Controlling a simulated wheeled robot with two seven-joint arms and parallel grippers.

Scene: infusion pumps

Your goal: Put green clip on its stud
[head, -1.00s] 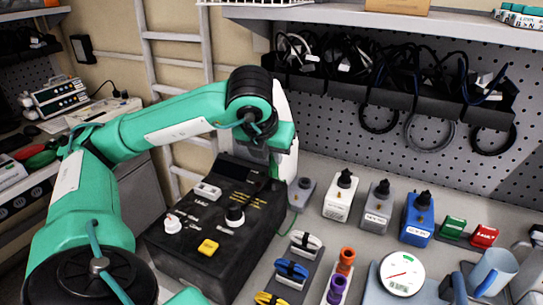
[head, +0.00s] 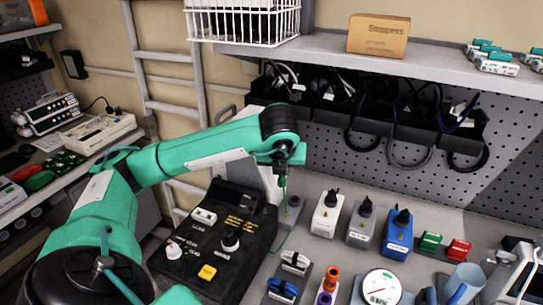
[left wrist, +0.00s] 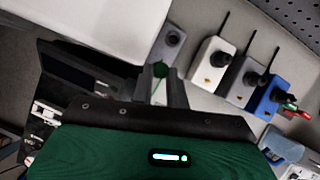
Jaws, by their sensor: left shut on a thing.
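My left gripper (head: 281,172) points down above the back right corner of the black control box. It is shut on the green clip (head: 283,187), a narrow green piece with a thin green cable trailing below. I cannot tell whether clip and plate touch. My right gripper is not in view.
The black control box (head: 212,245) stands left of the plate. White (head: 326,215), grey (head: 361,224) and blue (head: 398,235) blocks with black knobs stand to the right. A pegboard with cables rises behind.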

